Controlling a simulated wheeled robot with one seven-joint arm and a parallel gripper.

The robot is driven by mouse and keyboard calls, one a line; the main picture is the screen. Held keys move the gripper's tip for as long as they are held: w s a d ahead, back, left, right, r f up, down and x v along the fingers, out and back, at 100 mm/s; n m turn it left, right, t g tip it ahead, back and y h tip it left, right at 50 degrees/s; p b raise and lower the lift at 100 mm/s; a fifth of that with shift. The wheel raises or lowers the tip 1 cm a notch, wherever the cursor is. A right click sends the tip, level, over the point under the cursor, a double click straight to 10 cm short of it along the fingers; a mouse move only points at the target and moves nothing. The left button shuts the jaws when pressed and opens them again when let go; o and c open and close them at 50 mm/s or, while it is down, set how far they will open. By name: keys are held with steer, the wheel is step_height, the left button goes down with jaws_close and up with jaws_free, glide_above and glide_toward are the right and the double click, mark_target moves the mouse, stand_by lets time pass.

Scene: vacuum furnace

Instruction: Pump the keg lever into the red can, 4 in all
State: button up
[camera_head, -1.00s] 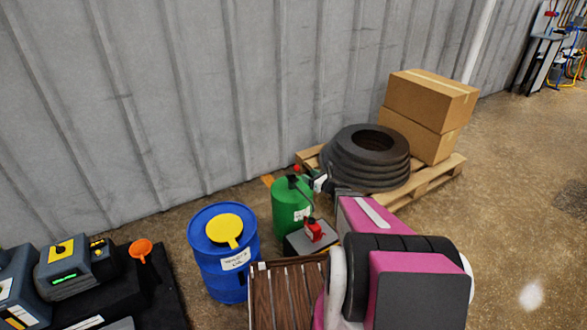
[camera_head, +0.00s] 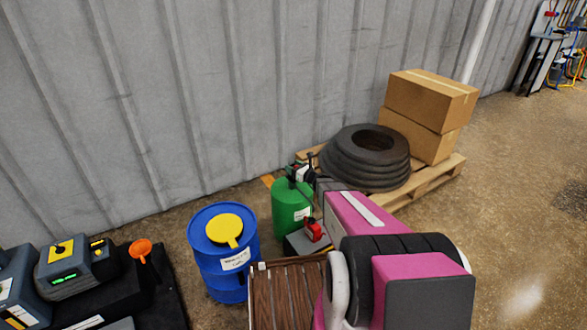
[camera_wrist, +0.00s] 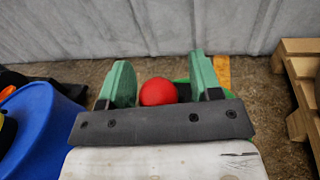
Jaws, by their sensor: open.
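The green keg (camera_head: 289,206) stands on the floor by the wall, with a white label on its side. The red ball knob of its lever (camera_wrist: 158,92) shows large in the wrist view, and is mostly hidden by my gripper in the head view. My gripper (camera_wrist: 160,72) is open over the keg top (camera_head: 300,172), one green finger on each side of the knob. I cannot tell whether either finger touches it. The small red can (camera_head: 314,231) stands on a grey block right in front of the keg. The keg's spout is not clearly seen.
A blue drum (camera_head: 223,262) with a yellow top stands left of the keg. A slatted brown crate (camera_head: 288,292) is in front. A pallet (camera_head: 431,181) with stacked tires (camera_head: 366,165) and cardboard boxes (camera_head: 425,110) is close on the right. The wall is behind.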

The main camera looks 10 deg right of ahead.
jaws_close()
